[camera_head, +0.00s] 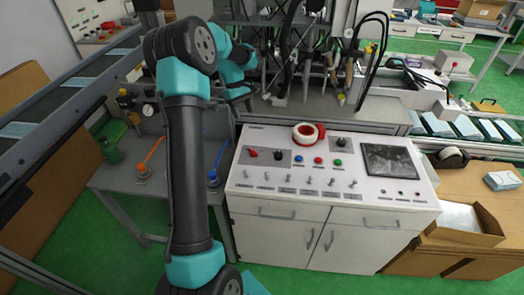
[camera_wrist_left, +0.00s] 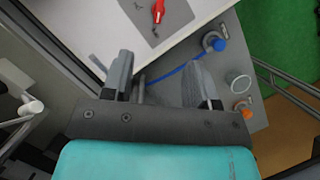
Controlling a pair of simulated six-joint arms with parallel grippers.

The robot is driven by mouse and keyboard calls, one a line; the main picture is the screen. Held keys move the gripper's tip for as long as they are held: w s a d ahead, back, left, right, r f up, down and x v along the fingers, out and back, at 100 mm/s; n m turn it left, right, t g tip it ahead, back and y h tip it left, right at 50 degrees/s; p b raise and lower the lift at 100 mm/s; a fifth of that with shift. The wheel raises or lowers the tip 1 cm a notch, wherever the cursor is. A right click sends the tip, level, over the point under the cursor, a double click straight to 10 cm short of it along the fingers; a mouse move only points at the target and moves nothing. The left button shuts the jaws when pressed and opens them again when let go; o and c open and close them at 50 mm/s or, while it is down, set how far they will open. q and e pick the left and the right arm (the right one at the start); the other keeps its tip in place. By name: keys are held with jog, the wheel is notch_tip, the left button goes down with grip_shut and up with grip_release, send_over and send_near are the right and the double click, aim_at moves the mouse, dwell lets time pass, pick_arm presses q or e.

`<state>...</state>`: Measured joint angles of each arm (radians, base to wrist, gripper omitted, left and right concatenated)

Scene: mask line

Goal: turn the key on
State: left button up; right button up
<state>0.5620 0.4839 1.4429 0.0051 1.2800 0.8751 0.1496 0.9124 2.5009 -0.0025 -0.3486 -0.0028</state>
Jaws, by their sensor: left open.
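The white control panel (camera_head: 330,197) stands in the middle of the head view. A red switch handle (camera_head: 252,153), which may be the key, sits on a grey plate at the panel's left end, beside a black knob (camera_head: 278,157). The red handle also shows at the top of the left wrist view (camera_wrist_left: 158,10). My left gripper (camera_wrist_left: 160,62) is open and empty, with its fingers apart near the panel's left edge and the red handle beyond the fingertips. In the head view it is mostly hidden behind my arm. My right gripper is not in view.
A red and white round part (camera_head: 306,133), colored buttons, small toggles and a dark screen (camera_head: 390,161) are on the panel. A grey side table with an orange-handled valve (camera_head: 148,165) and a blue one (camera_head: 214,178) adjoins it on the left. Hanging cables and tools stand behind.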

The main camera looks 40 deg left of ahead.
aim_at(255, 152)
pick_arm(q)
jog(key=shift+f, duration=0.1)
jog(key=x, duration=1.7)
jog(key=shift+d+f, duration=0.1)
jog(key=shift+f, duration=0.05)
jog(key=c, duration=0.9)
